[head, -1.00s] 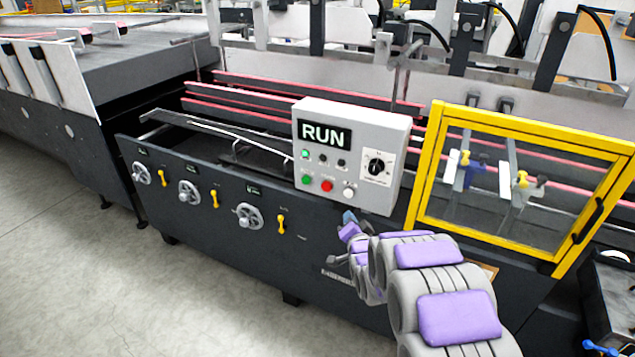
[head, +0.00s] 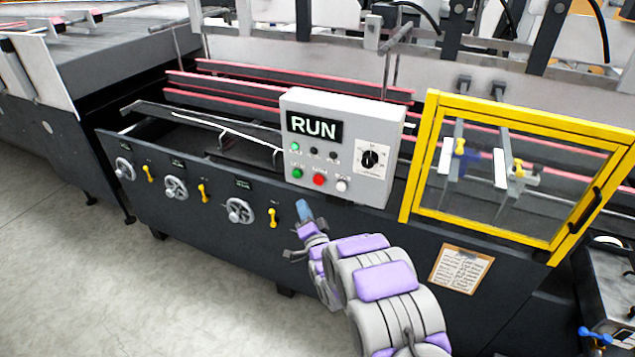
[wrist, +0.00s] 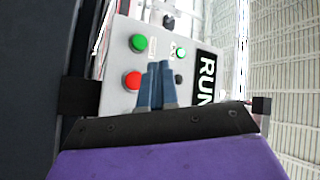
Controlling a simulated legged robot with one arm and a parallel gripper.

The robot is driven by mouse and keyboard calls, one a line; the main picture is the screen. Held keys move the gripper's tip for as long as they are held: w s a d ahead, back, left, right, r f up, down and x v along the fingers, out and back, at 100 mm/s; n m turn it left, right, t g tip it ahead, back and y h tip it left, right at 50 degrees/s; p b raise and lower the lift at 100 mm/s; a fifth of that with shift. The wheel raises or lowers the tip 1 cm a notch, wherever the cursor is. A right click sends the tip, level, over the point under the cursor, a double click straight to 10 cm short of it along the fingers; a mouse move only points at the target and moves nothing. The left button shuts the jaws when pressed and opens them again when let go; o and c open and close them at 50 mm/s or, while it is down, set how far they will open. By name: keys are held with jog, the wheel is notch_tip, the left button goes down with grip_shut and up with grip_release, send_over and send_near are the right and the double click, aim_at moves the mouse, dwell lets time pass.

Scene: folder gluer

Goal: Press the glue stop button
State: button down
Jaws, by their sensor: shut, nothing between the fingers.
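A light grey control box (head: 365,108) with a "RUN" display stands on the machine's front edge; it also shows in the wrist view (wrist: 117,100). Its bottom row has a green button (head: 297,173), a red button (head: 319,180) and a white button (head: 342,185). The small labels are too small to read. In the wrist view the red button (wrist: 132,80) lies just left of my fingertips, with the green button (wrist: 138,43) above it. My gripper (head: 303,207), with blue fingers, is shut and empty. It is below the buttons in the head view, apparently apart from the box.
A black selector knob (head: 370,159) is on the box's right side. A yellow-framed clear guard (head: 433,120) stands to the right. Handwheels (head: 240,211) and yellow levers (head: 273,217) line the dark front panel at left. A clipboard (head: 461,270) hangs below the guard.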

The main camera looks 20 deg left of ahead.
aim_at(318, 180)
jog(key=w+b, duration=0.1)
jog(key=w, duration=0.7)
jog(key=shift+w, duration=0.4)
jog(key=shift+f, duration=0.1)
jog(key=shift+w+d, duration=0.1)
jog(key=shift+w, duration=0.05)
dwell(1.6)
jog(key=shift+w, duration=0.2)
jog(key=shift+w+d+p, duration=0.1)
jog(key=shift+w+p, duration=0.25)
jog(key=shift+w, duration=0.15)
dwell(0.8)
dwell(0.4)
jog(key=shift+s+p, duration=0.35)
jog(key=shift+s, duration=0.55)
